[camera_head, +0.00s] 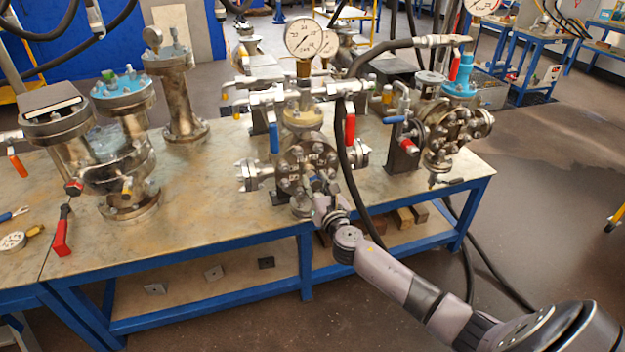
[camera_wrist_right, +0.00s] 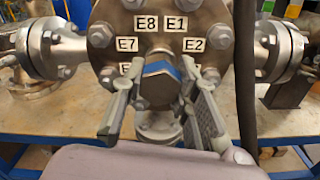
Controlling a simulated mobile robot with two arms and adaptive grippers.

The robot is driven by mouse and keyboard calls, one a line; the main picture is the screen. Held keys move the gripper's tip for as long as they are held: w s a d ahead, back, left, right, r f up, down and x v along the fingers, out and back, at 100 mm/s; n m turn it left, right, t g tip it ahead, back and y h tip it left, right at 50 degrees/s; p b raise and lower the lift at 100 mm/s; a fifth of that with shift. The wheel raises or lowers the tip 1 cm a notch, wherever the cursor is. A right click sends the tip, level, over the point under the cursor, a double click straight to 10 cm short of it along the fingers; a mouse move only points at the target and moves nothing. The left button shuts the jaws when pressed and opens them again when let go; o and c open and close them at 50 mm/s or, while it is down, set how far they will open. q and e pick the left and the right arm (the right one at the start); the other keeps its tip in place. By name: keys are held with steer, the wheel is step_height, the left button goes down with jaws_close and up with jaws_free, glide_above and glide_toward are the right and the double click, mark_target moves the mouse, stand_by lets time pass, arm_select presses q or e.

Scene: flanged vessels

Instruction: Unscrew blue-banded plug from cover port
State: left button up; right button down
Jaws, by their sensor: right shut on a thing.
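The blue-banded plug (camera_wrist_right: 161,84) is a metal hex piece with a blue band, set at the centre of the round bolted cover (camera_wrist_right: 118,22). White labels E8, E1, E7 and E2 surround it on the cover. My right gripper (camera_wrist_right: 160,82) is shut on the plug, one finger on each side. In the head view my right gripper (camera_head: 325,203) is at the front of the middle vessel (camera_head: 303,142), and the plug is too small and covered to make out. My left gripper is not in view.
A black hose (camera_head: 347,185) hangs just right of my right gripper. Red (camera_head: 350,130) and blue (camera_head: 274,138) valve handles sit above the cover. Other flanged vessels (camera_head: 125,150) stand left and right on the blue-framed bench (camera_head: 215,212). Bare bench top lies left of the middle vessel.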

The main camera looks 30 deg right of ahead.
mark_target(317, 185)
steer(key=shift+s, duration=0.15)
steer(key=shift+p+v, duration=0.3)
steer(key=shift+v, duration=0.75)
steer(key=shift+p+v, duration=0.4)
steer(key=shift+v, duration=1.55)
